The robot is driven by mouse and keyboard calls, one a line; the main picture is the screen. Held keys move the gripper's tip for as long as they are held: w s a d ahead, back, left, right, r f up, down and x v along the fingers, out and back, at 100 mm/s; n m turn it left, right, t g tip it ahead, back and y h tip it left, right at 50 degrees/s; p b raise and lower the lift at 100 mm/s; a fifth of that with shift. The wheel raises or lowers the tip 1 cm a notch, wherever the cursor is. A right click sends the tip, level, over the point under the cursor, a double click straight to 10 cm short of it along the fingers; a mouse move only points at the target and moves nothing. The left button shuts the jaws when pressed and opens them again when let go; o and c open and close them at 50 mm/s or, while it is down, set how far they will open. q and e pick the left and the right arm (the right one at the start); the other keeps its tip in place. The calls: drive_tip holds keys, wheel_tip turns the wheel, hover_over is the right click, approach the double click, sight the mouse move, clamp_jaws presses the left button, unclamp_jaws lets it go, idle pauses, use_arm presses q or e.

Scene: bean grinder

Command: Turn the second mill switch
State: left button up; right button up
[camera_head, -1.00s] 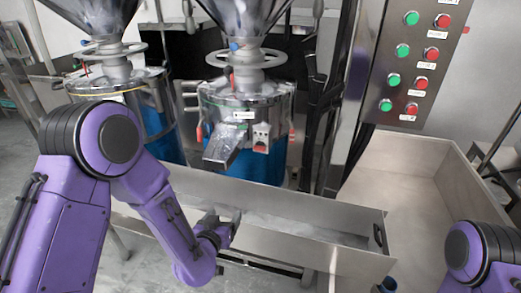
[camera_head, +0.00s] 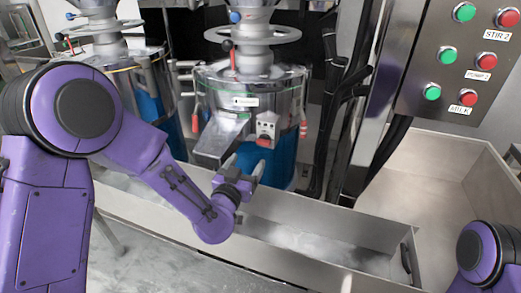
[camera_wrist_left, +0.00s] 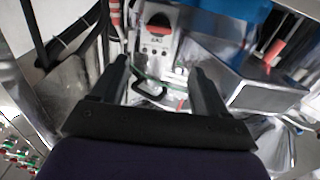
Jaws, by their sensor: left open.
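The mill (camera_head: 285,85) in the middle of the head view has a metal body on a blue base. A small pale switch box (camera_head: 267,128) with a red knob (camera_head: 263,142) is on its front, right of the metal chute (camera_head: 217,140). My left gripper (camera_head: 246,166) is below and slightly left of the switch box, open and empty, apart from it. In the left wrist view the switch box (camera_wrist_left: 157,40) with its dark red knob (camera_wrist_left: 159,20) appears upside down, beyond the open left gripper (camera_wrist_left: 160,67). My right gripper is out of view.
Another mill (camera_head: 125,75) stands at the left. A long metal trough (camera_head: 330,240) runs below the mills. A control panel (camera_head: 455,60) with green and red buttons is at the upper right, with black cables (camera_head: 345,95) beside it.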

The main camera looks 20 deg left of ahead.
sight(262, 143)
use_arm(q)
drive_tip(key=w, duration=0.7)
drive_tip(key=w+f+p, duration=0.1)
drive_tip(key=w, duration=0.3)
drive_tip(key=shift+w+d+f, duration=0.1)
drive_tip(key=shift+d, duration=0.3)
drive_tip(key=c, duration=1)
